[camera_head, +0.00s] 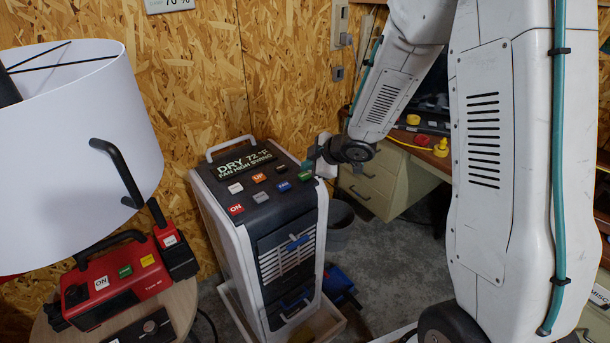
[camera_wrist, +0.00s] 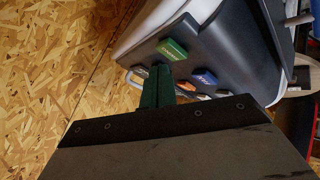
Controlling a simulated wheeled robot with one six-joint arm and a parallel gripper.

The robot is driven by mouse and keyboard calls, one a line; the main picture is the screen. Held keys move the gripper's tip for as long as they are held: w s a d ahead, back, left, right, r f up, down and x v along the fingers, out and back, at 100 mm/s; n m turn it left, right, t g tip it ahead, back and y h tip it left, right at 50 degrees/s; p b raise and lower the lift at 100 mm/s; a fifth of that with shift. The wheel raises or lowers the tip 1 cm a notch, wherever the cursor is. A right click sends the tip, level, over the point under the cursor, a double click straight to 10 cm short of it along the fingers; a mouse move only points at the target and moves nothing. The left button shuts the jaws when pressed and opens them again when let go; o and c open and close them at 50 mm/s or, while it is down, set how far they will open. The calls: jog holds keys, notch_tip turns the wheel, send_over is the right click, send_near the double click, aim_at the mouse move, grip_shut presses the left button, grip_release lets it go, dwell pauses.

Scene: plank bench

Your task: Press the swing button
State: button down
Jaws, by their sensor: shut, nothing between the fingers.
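The white and black portable air unit (camera_head: 270,235) stands upright on the floor, its top panel holding several coloured buttons. Its display (camera_head: 245,163) reads DRY, 72 °F, FAN HIGH, SWING. The green button (camera_head: 305,176) is at the panel's right end, beside the blue FAN button (camera_head: 284,187); I cannot read the green one's label. My gripper (camera_head: 309,164) is shut and empty, its tip just behind the green button. In the wrist view the shut green fingers (camera_wrist: 159,72) reach close to the green button (camera_wrist: 172,49). I cannot tell whether they touch it.
A round table (camera_head: 183,306) at lower left carries a red device (camera_head: 115,283) and a large white lamp shade (camera_head: 85,140). A chipboard wall (camera_head: 200,80) stands close behind the unit. A desk with drawers (camera_head: 375,180) is at right. Some floor is clear between unit and desk.

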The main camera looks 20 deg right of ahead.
aim_at(308, 176)
jog(key=shift+r, duration=0.1)
jog(key=shift+r, duration=2.4)
